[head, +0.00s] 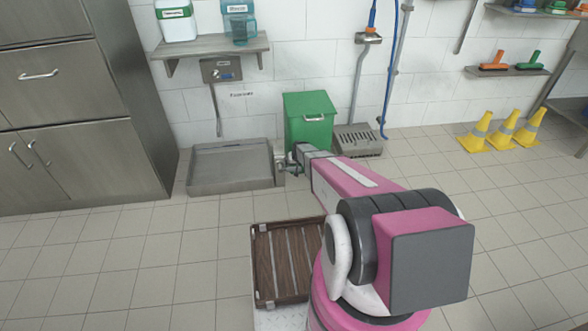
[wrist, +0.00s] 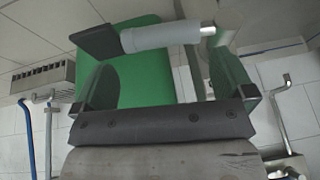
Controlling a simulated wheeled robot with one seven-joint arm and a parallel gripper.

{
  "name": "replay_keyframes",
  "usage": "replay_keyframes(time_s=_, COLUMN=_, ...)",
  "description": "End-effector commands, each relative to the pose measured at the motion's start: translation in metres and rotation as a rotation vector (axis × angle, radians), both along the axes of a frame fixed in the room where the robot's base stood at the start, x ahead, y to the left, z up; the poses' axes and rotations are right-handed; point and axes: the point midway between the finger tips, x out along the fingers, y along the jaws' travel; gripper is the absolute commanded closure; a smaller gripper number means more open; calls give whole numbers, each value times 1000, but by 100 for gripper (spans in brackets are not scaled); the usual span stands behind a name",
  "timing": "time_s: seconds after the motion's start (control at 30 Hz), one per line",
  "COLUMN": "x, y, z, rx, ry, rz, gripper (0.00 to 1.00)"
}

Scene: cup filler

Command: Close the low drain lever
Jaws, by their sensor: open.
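The low drain lever shows in the wrist view as a grey cylindrical grip (wrist: 165,37) with a dark block at its left end and a metal bar at its right end. My gripper (wrist: 165,75) is open, with one finger at each side of the picture. The grip lies across the view just beyond the fingertips, and I see nothing held. In the head view my gripper (head: 290,161) is low, at the right edge of the steel floor basin (head: 228,183). The lever is too small and too hidden there to judge its angle.
A green lidded bin (head: 309,120) stands right behind my gripper. A floor grate (head: 358,141) is right of it, with a blue hose (head: 390,95) above. A wooden slatted tray (head: 282,262) sits near my base. Yellow cones (head: 502,132) stand at right. The left floor is clear.

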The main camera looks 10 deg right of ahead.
Motion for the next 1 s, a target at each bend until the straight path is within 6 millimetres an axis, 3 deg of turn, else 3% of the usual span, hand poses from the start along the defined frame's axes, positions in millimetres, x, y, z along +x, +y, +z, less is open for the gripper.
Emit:
replay_keyframes(time_s=0.1, x=12, y=2, z=-23, rx=0, ry=0, rz=0, gripper=0)
replay_keyframes(time_s=0.3, x=20, y=4, z=-46, rx=0, ry=0, rz=0, gripper=0)
replay_keyframes(time_s=0.63, x=20, y=4, z=-49, rx=0, ry=0, rz=0, gripper=0)
replay_keyframes(time_s=0.8, x=20, y=4, z=-49, rx=0, ry=0, rz=0, gripper=55)
replay_keyframes(time_s=1.0, x=20, y=5, z=-47, rx=-22, ry=1, rz=0, gripper=58)
